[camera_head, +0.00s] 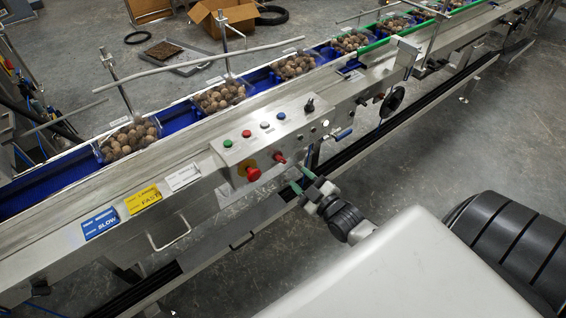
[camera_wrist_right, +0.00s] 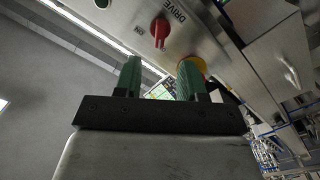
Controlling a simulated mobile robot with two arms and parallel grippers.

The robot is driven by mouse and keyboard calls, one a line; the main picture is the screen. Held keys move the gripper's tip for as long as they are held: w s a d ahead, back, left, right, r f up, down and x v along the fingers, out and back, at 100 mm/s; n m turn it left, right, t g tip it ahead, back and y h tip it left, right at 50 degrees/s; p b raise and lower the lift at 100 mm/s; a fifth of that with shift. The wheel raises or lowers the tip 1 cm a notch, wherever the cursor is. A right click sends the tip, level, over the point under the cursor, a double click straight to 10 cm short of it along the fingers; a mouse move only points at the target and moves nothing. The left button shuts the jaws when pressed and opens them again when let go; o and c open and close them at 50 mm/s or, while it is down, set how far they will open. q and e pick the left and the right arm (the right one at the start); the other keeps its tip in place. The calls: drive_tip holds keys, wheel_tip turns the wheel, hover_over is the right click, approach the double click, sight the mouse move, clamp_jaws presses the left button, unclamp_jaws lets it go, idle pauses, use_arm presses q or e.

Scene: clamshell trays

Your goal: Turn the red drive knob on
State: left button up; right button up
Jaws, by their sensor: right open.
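The red drive knob (camera_head: 280,158) sits on the front of the steel control box (camera_head: 232,157) on the conveyor's side. In the right wrist view the knob (camera_wrist_right: 160,30) shows beyond the fingertips, beside the lettering DRIVE and an ON mark. My right gripper (camera_head: 301,179) has green fingers and is open and empty. It is just to the right of and below the knob in the head view, apart from it. The fingers also show in the right wrist view (camera_wrist_right: 158,72). My left gripper is not in view.
A red mushroom button (camera_head: 253,174) on a yellow base sits left of the knob. Small coloured buttons (camera_head: 265,125) and a black selector (camera_head: 309,106) are on the box's top. Clamshell trays (camera_head: 130,139) of brown round items line the blue belt (camera_head: 180,117). A bar handle (camera_head: 170,235) sticks out below.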

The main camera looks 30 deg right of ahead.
sight(284, 162)
drive_tip(key=w, duration=0.7)
drive_tip(key=shift+w+a+f, duration=0.1)
drive_tip(key=shift+w+a, duration=0.1)
drive_tip(key=shift+w, duration=0.5)
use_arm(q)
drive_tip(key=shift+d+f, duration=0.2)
use_arm(e)
drive_tip(key=c, duration=0.6)
